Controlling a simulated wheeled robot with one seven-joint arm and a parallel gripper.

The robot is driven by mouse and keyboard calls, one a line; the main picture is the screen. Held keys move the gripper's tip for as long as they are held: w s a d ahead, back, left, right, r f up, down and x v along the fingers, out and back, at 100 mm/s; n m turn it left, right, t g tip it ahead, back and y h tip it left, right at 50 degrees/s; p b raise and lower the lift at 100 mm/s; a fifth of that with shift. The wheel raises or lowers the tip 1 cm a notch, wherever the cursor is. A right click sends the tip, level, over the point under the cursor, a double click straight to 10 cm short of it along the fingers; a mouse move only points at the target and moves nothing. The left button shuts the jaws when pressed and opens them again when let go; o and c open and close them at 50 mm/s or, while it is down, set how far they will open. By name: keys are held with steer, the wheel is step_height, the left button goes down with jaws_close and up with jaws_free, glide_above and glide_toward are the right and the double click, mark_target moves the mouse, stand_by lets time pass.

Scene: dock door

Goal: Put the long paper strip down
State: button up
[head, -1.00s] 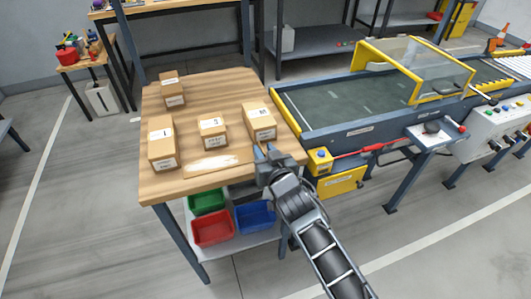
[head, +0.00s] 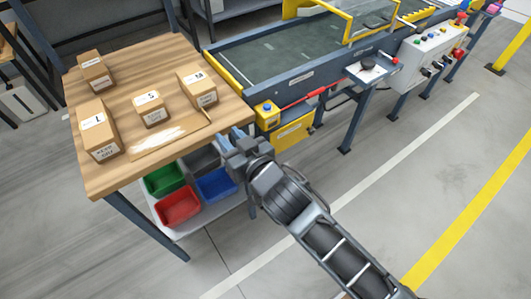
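A long, pale brown strip with a whitish glossy patch (head: 158,138), which looks like the paper strip, lies flat along the front of the wooden table (head: 100,181). It is in front of several cardboard boxes. My gripper (head: 229,137) is just off the table's front right corner, to the right of the strip and apart from it. Its two blue-grey fingers show a gap between them, and I see nothing held there.
Labelled boxes (head: 152,112) stand on the table behind the strip. Green, red (head: 178,208) and blue bins sit on a shelf below. A conveyor (head: 290,60) with a yellow box (head: 267,114) adjoins the table's right. The floor at right is clear.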

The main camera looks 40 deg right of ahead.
steer(key=s+d+f+n, duration=0.1)
steer(key=s, duration=0.9)
steer(key=s+d+f, duration=0.1)
steer(key=s+d, duration=0.1)
steer(key=s, duration=0.9)
steer(key=s+r, duration=0.5)
steer(key=s, duration=0.3)
steer(key=s+d+r+g, duration=0.1)
steer(key=s+r, duration=0.4)
steer(key=s, duration=0.3)
steer(key=shift+s+d+r, duration=0.15)
steer(key=shift+s, duration=0.15)
steer(key=shift+o, duration=0.2)
steer(key=shift+s+r, duration=0.35)
steer(key=shift+r, duration=0.1)
